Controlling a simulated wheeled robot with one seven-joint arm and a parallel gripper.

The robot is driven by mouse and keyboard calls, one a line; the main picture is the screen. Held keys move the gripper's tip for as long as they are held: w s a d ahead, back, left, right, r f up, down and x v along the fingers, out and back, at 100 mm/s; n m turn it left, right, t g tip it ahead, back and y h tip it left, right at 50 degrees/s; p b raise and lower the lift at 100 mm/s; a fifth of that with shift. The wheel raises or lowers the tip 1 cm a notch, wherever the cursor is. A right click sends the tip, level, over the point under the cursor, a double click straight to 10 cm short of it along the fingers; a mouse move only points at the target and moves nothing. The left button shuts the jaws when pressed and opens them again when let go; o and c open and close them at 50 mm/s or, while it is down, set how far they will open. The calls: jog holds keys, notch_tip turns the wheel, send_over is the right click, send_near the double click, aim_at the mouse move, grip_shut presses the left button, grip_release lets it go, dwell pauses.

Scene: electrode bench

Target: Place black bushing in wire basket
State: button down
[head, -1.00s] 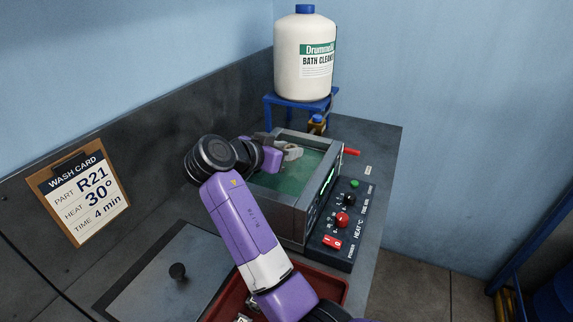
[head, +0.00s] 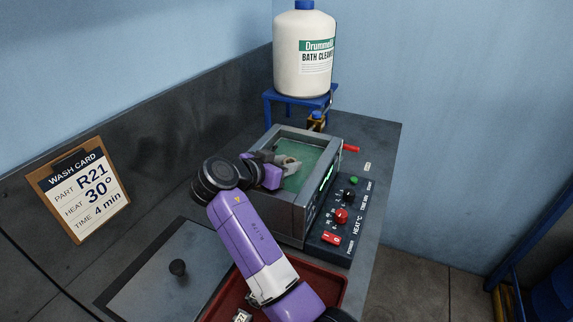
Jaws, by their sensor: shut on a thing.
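My gripper (head: 288,166) is over the open bath tank (head: 291,222), with its grey fingers above the green liquid. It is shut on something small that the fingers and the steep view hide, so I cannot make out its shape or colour. I cannot pick out the black bushing anywhere else in view. I cannot make out the wire basket either; my arm and wrist cover the left part of the tank.
A control panel (head: 336,222) with knobs and a red switch stands right of the tank. A red tap handle (head: 351,149) sticks out behind. A white cleaner jug (head: 304,55) is on a blue stand. A red tray (head: 222,303) and lid (head: 165,285) lie in front.

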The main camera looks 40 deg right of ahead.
jog(key=shift+s+f+b, duration=0.15)
jog(key=shift+f+b, duration=0.15)
jog(key=shift+f, duration=0.45)
jog(key=c, duration=0.9)
grip_release()
jog(key=shift+f, duration=0.15)
jog(key=shift+c, duration=0.2)
jog(key=shift+r+p, duration=0.3)
jog(key=shift+r, duration=0.05)
jog(key=b+v, duration=0.1)
jog(key=v, duration=0.5)
jog(key=r+b+v, duration=0.1)
jog(key=v, duration=0.5)
jog(key=shift+r, duration=0.15)
